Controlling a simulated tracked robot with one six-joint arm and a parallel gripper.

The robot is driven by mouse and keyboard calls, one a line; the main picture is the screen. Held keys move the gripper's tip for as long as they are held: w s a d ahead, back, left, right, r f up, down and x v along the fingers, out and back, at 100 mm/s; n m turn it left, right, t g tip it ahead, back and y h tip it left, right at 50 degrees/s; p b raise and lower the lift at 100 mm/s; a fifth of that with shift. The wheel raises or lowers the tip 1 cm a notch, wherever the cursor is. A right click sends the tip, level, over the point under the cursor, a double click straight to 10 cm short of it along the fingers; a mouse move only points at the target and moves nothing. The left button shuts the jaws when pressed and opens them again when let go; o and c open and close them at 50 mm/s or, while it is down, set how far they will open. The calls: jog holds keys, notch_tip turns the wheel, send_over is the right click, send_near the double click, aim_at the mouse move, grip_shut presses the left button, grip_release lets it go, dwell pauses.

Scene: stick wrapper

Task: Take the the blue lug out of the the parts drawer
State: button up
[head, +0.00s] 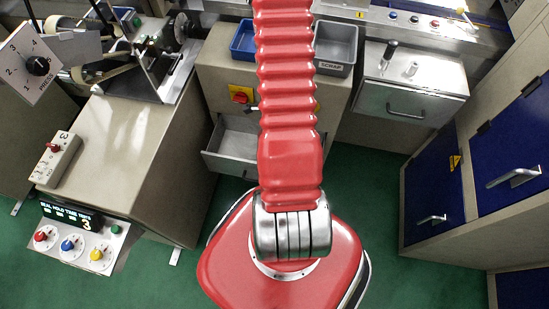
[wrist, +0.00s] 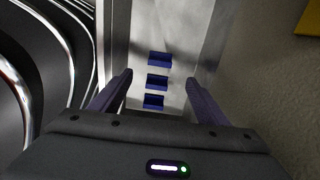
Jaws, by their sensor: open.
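The parts drawer (head: 232,150) is pulled open at the front of the beige cabinet in the head view, partly hidden behind my red arm. In the wrist view the drawer (wrist: 188,35) is a pale metal tray. Three small dark blue blocks lie in a row along its floor: a far one (wrist: 160,58), a middle one (wrist: 157,82) and a near one (wrist: 153,101). I cannot tell which is the blue lug. My gripper (wrist: 158,76) is open and empty, its two fingers on either side of the row. The head view does not show my gripper.
A blue bin (head: 243,42) and a grey scrap bin (head: 336,45) stand on the cabinet top. A yellow panel with a red knob (head: 240,96) is on the cabinet front. Another cabinet with a handled drawer (head: 405,105) stands to the right. Green floor (head: 375,185) is clear there.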

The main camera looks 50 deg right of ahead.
jog(key=shift+s+f, duration=0.15)
jog(key=shift+f, duration=4.3)
jog(key=shift+f, duration=0.1)
jog(key=shift+d+f, duration=0.1)
jog(key=shift+f, duration=2.4)
jog(key=shift+c, duration=0.5)
jog(key=c, duration=1)
jog(key=shift+r, duration=0.15)
